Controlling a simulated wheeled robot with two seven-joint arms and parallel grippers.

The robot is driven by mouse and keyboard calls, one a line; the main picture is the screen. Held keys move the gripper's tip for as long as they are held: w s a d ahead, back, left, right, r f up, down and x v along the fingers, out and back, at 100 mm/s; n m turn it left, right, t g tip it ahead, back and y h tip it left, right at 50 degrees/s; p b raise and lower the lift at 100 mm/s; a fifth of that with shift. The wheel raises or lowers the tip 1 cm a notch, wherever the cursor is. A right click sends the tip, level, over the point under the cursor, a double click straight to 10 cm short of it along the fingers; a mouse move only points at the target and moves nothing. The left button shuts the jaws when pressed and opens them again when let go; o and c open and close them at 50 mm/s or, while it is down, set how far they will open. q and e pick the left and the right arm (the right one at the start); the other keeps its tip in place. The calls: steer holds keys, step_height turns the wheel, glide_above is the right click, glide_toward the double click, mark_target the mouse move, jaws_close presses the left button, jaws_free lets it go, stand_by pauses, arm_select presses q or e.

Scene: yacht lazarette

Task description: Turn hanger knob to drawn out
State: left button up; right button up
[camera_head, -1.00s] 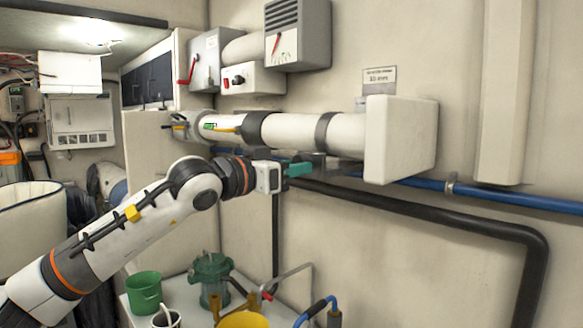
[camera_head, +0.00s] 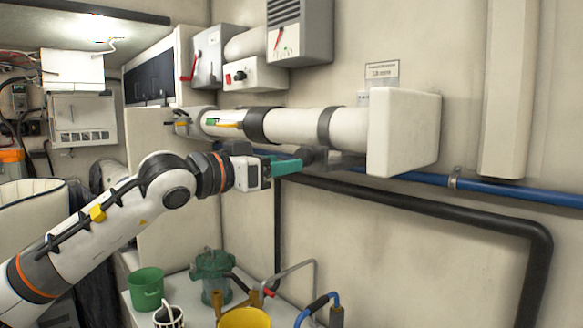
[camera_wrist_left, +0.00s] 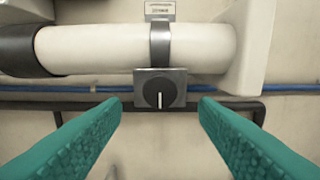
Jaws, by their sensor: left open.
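The hanger knob (camera_wrist_left: 160,94) is a round black dial with a white pointer line standing upright. It sits on a square grey plate (camera_wrist_left: 175,75) under the metal strap (camera_wrist_left: 160,45) around the white pipe. In the head view a dark knob-like shape (camera_head: 315,155) shows just beyond my fingertips, below the pipe (camera_head: 295,129). My left gripper (camera_head: 293,165) is open, with its green fingers spread either side of the knob in the left wrist view (camera_wrist_left: 160,102). Nothing is between the fingers, and I cannot tell the exact gap to the knob. My right gripper is out of view.
A white box-shaped pipe end (camera_head: 405,135) juts out to the right. A blue pipe (camera_head: 510,193) and a black pipe (camera_head: 430,209) run along the wall below. A green bucket (camera_head: 146,289), a green strainer (camera_head: 212,275) and a yellow container (camera_head: 244,318) stand low down.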

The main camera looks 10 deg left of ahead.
arm_select(q)
steer(key=b+v, duration=0.1)
steer(key=v, duration=0.6)
steer(key=shift+s+a, duration=0.2)
steer(key=shift+s, duration=0.1)
